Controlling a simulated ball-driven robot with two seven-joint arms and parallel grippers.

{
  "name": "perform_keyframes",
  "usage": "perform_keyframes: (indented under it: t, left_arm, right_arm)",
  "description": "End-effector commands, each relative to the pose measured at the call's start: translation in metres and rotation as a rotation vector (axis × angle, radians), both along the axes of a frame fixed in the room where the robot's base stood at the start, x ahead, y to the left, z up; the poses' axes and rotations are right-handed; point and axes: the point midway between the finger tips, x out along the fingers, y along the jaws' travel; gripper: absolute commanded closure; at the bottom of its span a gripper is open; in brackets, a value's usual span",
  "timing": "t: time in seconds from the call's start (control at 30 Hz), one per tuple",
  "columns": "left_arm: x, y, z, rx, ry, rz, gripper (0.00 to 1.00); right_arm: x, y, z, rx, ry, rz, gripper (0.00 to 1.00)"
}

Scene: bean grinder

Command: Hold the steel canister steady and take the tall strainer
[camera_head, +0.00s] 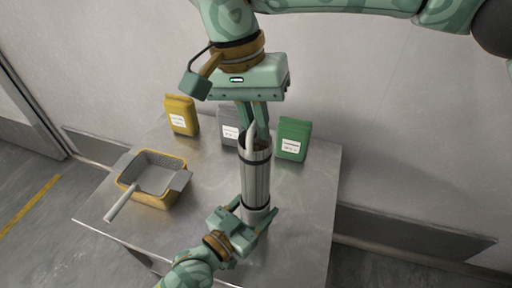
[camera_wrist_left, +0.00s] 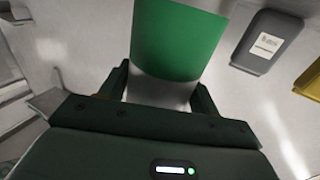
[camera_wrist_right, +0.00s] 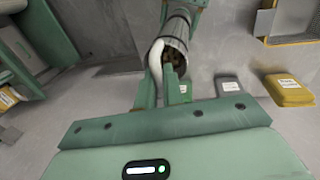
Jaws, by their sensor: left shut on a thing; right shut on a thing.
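The steel canister (camera_head: 255,180) stands upright on the table, a tall ribbed cylinder with dark bands. My left gripper (camera_head: 246,222) is shut around its lower part. In the left wrist view, a green surface (camera_wrist_left: 180,40) lies beyond my left fingers; I cannot tell if it is the canister. The tall strainer's pale curved handle (camera_head: 251,138) shows at the canister's top and in the right wrist view (camera_wrist_right: 156,62). My right gripper (camera_head: 255,125) comes from above and is shut on the strainer there. The strainer's body is mostly hidden; brown matter shows inside the opening.
Yellow (camera_head: 181,115), grey (camera_head: 228,125) and green (camera_head: 293,138) bags stand at the table's back edge. A yellow box (camera_head: 163,196) with a grey mesh strainer and pale handle (camera_head: 121,203) is at the left. The table's front-left and right surfaces (camera_head: 315,195) are clear.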

Motion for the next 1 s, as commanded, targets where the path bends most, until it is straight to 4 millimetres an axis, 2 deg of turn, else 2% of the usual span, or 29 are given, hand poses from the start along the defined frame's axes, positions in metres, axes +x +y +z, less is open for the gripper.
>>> perform_keyframes:
  t: [0.13, 0.4, 0.43, 0.5, 0.83, 1.0]
  left_arm:
    - [0.0, 0.0, -0.001, 0.001, 0.002, -0.001, 0.67]
    - [0.0, 0.0, -0.001, 0.001, 0.002, -0.001, 0.67]
    - [0.0, 0.0, -0.001, 0.001, 0.002, 0.0, 0.29]
    - [0.0, 0.0, -0.001, 0.001, 0.002, 0.0, 0.12]
    - [-0.003, 0.003, -0.001, 0.001, 0.002, 0.0, 0.12]
    - [-0.024, 0.02, -0.001, 0.003, 0.003, -0.001, 0.12]
  right_arm:
    - [0.0, 0.0, 0.012, 0.0, 0.0, 0.0, 1.0]
    - [0.0, 0.0, 0.013, 0.0, 0.001, 0.001, 1.0]
    - [0.0, 0.0, 0.013, 0.0, 0.001, 0.001, 1.0]
    - [0.0, 0.0, 0.013, 0.0, 0.001, 0.001, 1.0]
    - [0.0, 0.0, 0.013, 0.0, 0.001, 0.0, 1.0]
    - [0.0, 0.0, 0.013, 0.0, 0.001, 0.0, 1.0]
